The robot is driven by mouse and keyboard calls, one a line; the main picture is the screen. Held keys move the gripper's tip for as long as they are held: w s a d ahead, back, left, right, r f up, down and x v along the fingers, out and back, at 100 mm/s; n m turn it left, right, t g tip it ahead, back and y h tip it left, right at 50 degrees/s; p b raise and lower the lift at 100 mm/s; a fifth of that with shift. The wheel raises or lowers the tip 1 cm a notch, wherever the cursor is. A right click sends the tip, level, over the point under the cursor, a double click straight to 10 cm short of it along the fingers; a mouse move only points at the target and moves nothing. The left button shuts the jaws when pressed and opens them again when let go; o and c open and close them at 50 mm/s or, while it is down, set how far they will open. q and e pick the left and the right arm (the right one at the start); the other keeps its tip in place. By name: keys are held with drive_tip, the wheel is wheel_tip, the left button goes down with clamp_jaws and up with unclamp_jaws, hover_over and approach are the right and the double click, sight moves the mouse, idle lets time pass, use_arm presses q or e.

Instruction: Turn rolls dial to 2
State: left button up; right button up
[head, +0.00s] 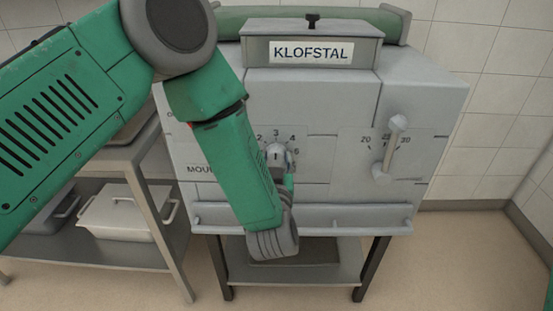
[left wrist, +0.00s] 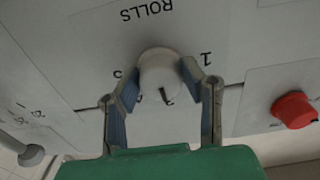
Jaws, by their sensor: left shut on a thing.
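The rolls dial is a round white knob (head: 276,153) on the front of the grey KLOFSTAL machine, with 2, 3, 4 and 6 legible around it. A short dark mark on its face looks roughly upright, near 3; its exact setting is hard to read. In the left wrist view the knob (left wrist: 160,72) shows beside an upside-down ROLLS label (left wrist: 146,11). My left gripper (head: 284,170) reaches it from below. In the wrist view the gripper (left wrist: 163,82) has its two fingers shut on the knob's opposite sides. My right gripper is out of view.
A lever handle (head: 390,146) with its own scale stands to the right on the panel. A red knob (left wrist: 294,110) shows in the wrist view. A ledge (head: 345,219) runs along the machine's lower front. A side table (head: 168,209) stands left, with lidded containers on its shelf.

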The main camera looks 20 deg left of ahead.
use_arm(q)
drive_tip(key=shift+w+a+r, duration=0.1)
drive_tip(key=shift+w+a, duration=0.05)
drive_tip(key=shift+a, duration=0.05)
drive_tip(key=shift+w+d+n, duration=0.1)
drive_tip(key=shift+d+n, duration=0.2)
drive_tip(key=shift+n, duration=0.9)
drive_tip(key=shift+a+n, duration=0.2)
drive_tip(key=shift+n, duration=1)
drive_tip(key=shift+d+r+n, duration=0.1)
drive_tip(key=shift+n, duration=1.9)
